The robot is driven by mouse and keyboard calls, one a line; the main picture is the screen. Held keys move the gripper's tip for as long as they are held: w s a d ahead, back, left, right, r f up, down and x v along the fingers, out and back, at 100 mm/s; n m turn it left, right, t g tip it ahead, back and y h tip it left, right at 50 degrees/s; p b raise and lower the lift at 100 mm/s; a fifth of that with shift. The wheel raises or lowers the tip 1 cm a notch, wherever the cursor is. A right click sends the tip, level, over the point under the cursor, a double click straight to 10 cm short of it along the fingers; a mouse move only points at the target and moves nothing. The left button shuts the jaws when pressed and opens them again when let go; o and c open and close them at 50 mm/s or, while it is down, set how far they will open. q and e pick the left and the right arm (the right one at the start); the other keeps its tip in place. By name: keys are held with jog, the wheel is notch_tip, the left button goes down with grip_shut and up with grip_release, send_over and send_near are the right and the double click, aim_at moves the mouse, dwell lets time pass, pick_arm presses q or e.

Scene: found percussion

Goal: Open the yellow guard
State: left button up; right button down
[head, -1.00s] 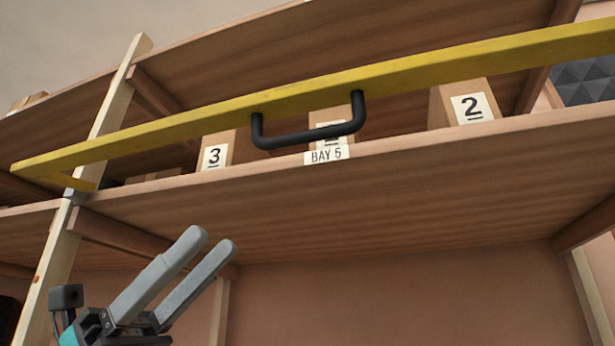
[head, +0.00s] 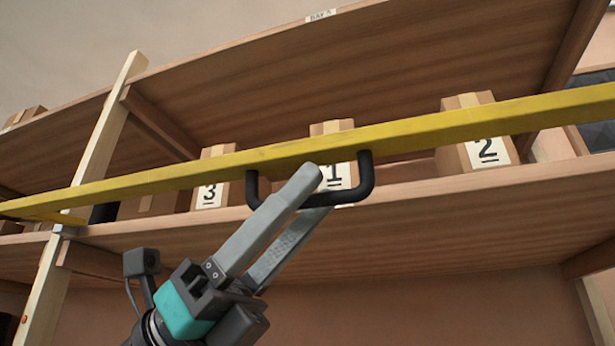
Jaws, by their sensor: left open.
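The yellow guard (head: 430,132) is a long bar running across the front of the shelf bay, slanting up to the right. A black U-shaped handle (head: 366,182) hangs from its middle. My left gripper (head: 318,190) is open at the handle, coming up from below. Its upper finger crosses in front of the handle's lower bar, and the tip reaches just below the guard. The other finger's tip is close under the bar. I cannot tell whether the bar lies between the fingers or whether they touch it. My right gripper is not in view.
Behind the guard, cardboard boxes marked 3 (head: 210,195), 1 (head: 340,178) and 2 (head: 487,150) stand on the wooden shelf (head: 440,215). A pale wooden post (head: 105,145) stands at the left. Another shelf board (head: 350,80) is above. The space below the shelf looks clear.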

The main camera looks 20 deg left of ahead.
pick_arm(q)
jog(key=shift+d+r, duration=0.2)
jog(key=shift+d, duration=0.05)
jog(key=shift+c, duration=0.2)
grip_shut()
dwell(1.1)
